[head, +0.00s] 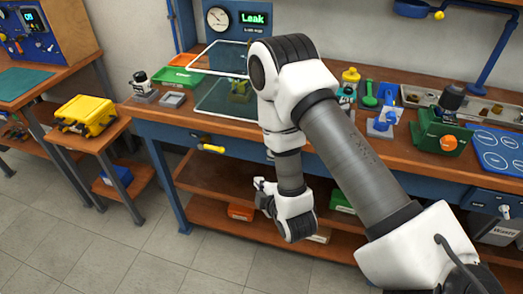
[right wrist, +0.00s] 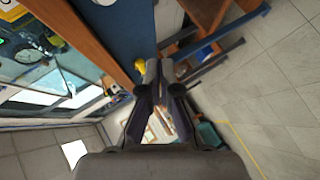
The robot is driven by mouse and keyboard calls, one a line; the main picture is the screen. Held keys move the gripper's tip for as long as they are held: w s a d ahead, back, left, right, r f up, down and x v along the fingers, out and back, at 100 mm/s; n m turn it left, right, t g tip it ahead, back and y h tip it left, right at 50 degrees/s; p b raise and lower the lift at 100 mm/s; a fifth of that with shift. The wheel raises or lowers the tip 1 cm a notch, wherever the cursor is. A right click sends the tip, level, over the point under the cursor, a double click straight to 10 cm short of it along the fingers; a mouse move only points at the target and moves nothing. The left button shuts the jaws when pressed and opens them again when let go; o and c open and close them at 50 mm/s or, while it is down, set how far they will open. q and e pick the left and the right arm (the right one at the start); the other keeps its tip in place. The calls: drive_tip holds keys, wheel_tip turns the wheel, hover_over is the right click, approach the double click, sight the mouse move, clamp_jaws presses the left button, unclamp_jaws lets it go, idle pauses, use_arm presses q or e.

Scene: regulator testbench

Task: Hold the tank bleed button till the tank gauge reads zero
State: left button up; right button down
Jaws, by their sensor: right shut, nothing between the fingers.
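A round white gauge (head: 217,17) sits on the blue back panel, left of a green "Leak" display (head: 254,19); its needle is too small to read. A yellow part (head: 213,148) sticks out from the bench's blue front; I cannot tell if it is the bleed button. A yellow part also shows in the right wrist view (right wrist: 140,65), just left of my fingertips; touching cannot be told. My right gripper (head: 260,184) is in front of the bench, right of and below the yellow part. Its fingers (right wrist: 160,65) are shut and empty. My left gripper is out of view.
The wooden bench (head: 235,127) carries a green box (head: 178,76), clear panels (head: 222,95) and an orange-knobbed green device (head: 448,142). A yellow case (head: 86,114) stands on a low table at left. The floor (head: 100,230) at front left is clear.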

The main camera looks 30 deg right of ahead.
drive_tip(key=w+d+p, duration=0.2)
drive_tip(key=w+d, duration=0.3)
drive_tip(key=d, duration=0.1)
drive_tip(key=shift+w+d, duration=0.35)
idle(0.3)
idle(1.2)
drive_tip(key=shift+w+d+p, duration=0.25)
drive_tip(key=shift+d+p, duration=0.05)
drive_tip(key=shift+p, duration=0.2)
